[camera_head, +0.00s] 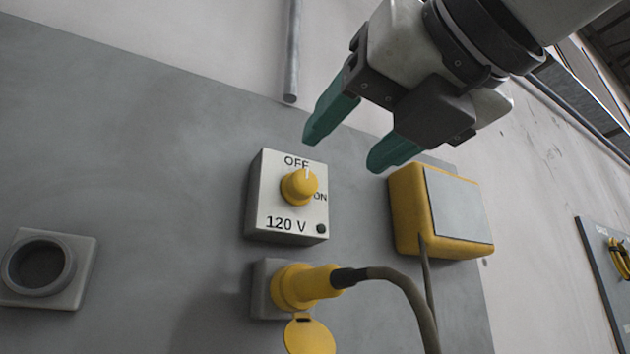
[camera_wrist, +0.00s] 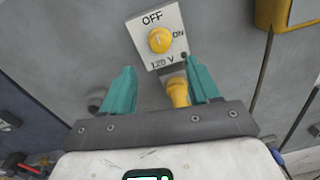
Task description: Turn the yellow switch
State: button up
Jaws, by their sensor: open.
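The yellow switch (camera_head: 299,186) is a round knob on a white box marked OFF, ON and 120 V (camera_head: 287,215), mounted on a grey panel. Its white mark points up near OFF, slightly toward the right. The knob also shows in the wrist view (camera_wrist: 160,40), beyond and between the fingers. My gripper (camera_head: 352,153) is open and empty, with two teal fingers. In the head view it is above and right of the knob, apart from it. In the wrist view (camera_wrist: 160,82) the fingertips are below the knob and touch nothing that I can see.
A yellow plug (camera_head: 305,287) with a dark cable sits below the switch box. A yellow box with a grey cover (camera_head: 459,207) is to the right. A round grey socket (camera_head: 40,265) is at far left. A vertical pipe (camera_head: 291,50) ends above the switch.

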aim_at(307, 181)
jog(key=p+x, duration=0.2)
jog(key=x, duration=0.6)
jog(key=shift+w+a, duration=0.15)
jog(key=shift+w, duration=0.15)
jog(key=shift+c, duration=0.2)
jog(key=c, duration=1)
